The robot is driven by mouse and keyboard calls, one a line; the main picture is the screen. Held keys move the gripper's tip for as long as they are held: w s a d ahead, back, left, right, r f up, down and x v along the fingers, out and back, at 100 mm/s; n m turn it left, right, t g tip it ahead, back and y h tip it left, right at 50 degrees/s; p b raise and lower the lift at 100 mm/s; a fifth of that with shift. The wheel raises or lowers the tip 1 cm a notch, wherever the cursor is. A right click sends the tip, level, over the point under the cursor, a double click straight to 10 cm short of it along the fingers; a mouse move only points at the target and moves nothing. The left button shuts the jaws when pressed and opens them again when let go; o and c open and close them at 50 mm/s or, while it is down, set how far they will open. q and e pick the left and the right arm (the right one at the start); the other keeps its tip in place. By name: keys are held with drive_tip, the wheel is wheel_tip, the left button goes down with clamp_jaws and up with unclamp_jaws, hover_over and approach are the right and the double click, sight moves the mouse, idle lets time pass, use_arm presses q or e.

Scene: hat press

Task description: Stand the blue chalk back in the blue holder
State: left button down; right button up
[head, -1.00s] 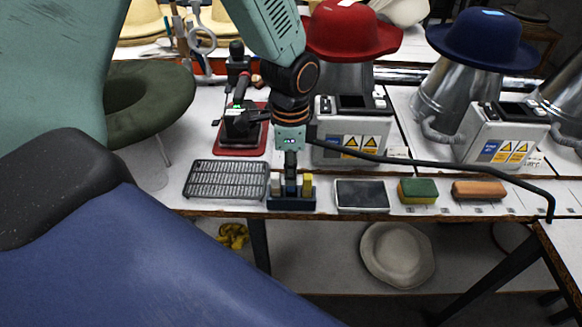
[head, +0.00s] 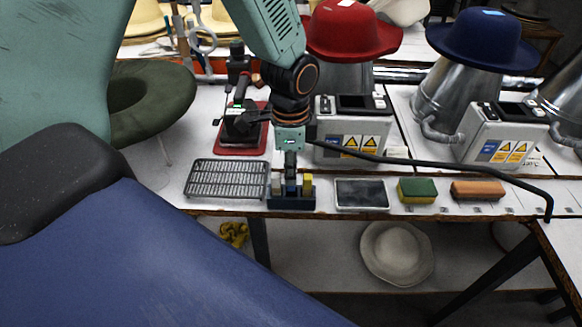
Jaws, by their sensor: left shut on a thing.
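The blue holder (head: 291,202) is a small dark blue block at the front edge of the table. A pale grey chalk (head: 277,185) and a yellow chalk (head: 307,183) stand in it. My left gripper (head: 291,176) points straight down over the middle of the holder, between these two chalks. It is shut on the blue chalk (head: 291,187), which is small and dark and mostly hidden by the fingers. I cannot tell how deep the chalk sits in the holder. My right gripper is not in view.
A black wire rack (head: 226,180) lies left of the holder. A dark framed slate (head: 361,194), a green and yellow sponge (head: 417,190) and an orange block (head: 477,190) lie to the right. Control boxes (head: 351,133) and a red hat (head: 352,30) stand behind.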

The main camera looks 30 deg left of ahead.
use_arm(q)
drive_tip(key=shift+f+b, duration=0.65)
drive_tip(key=shift+f, duration=0.75)
idle(0.4)
drive_tip(key=c, duration=1.2)
unclamp_jaws()
drive_tip(key=shift+o, duration=0.2)
drive_tip(key=shift+r+p, duration=3.8)
drive_tip(key=shift+p, duration=0.35)
drive_tip(key=shift+f, duration=0.1)
